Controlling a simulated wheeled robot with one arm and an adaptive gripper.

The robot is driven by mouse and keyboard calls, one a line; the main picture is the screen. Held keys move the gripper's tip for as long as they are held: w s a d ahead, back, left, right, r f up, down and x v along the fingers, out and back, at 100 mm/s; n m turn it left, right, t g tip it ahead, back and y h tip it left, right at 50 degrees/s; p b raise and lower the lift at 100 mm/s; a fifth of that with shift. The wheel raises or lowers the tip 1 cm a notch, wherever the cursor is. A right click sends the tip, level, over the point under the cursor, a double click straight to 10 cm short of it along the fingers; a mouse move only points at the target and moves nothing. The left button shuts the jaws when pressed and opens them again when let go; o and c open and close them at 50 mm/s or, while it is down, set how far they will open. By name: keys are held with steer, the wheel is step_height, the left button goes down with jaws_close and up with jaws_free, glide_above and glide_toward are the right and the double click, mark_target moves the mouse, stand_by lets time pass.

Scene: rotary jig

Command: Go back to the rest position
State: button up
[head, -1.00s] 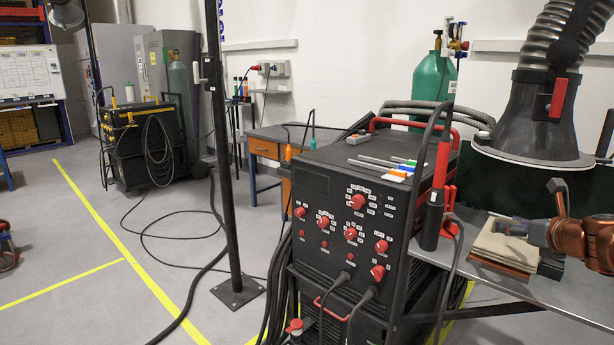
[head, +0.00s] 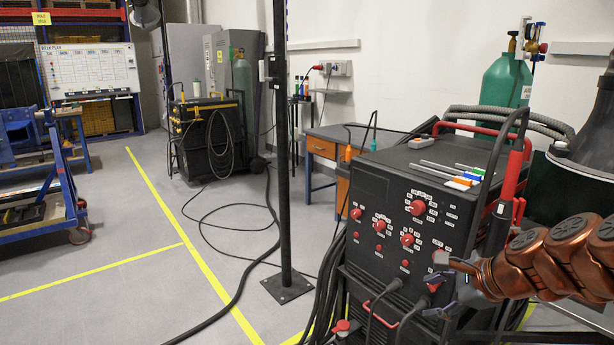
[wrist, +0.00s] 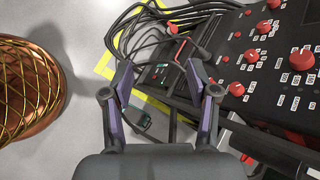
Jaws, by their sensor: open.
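My gripper (head: 440,285) is in the head view at the lower right, at the end of the copper-coloured arm, in front of the black welding machine (head: 372,190). In the wrist view my gripper (wrist: 161,78) has its two fingers spread apart, with nothing between them. Beyond the fingers are the floor, cables and the side of the welding machine (wrist: 262,70) with its red knobs. The gripper touches nothing that I can see.
A black post (head: 282,150) stands left of the machine. A blue trolley (head: 35,225) is at the far left. Cables (head: 235,215) lie on the floor. A dark fume hood (head: 580,190) is at the right edge.

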steer(key=s+a+f+n+g+h, duration=0.1)
steer(key=s+a+f+n+g, duration=0.25)
steer(key=s+a+n, duration=0.3)
steer(key=s+a+f+n+g, duration=0.3)
steer(key=s+a+f+n, duration=0.15)
steer(key=s, duration=0.35)
steer(key=s+d+f+n+g+h, duration=0.2)
steer(key=s+n+g+h, duration=0.2)
steer(key=s+n, duration=0.8)
step_height(320, 180, up, 16)
steer(key=s+m+t+p, duration=0.1)
steer(key=m+p, duration=0.2)
steer(key=p, duration=1.2)
steer(key=shift+s+d, duration=0.2)
steer(key=shift+t, duration=0.25)
